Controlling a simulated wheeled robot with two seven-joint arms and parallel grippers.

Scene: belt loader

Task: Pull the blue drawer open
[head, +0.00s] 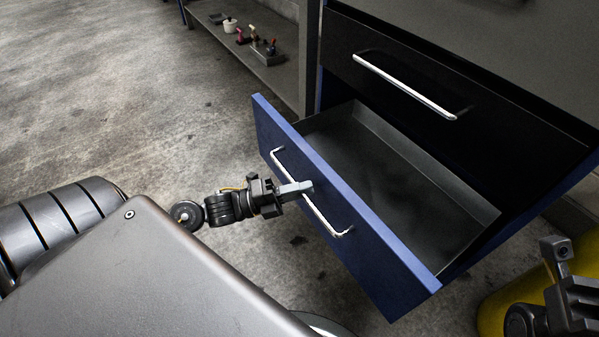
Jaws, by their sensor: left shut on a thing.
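The blue drawer (385,262) stands pulled out from its dark cabinet, and its empty grey inside shows. A silver bar handle (325,222) runs along its blue front. My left gripper (300,188) is shut on this handle near its middle; the fingers hide part of the bar. My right gripper (560,250) shows only in part at the lower right edge, away from the drawer; its jaws cannot be made out.
A black drawer (480,110) with a silver handle (405,86) sits above, closed. A yellow rounded object (497,305) stands at the lower right. A low grey shelf (280,78) with several small items is at the back. Concrete floor (110,90) is clear at the left.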

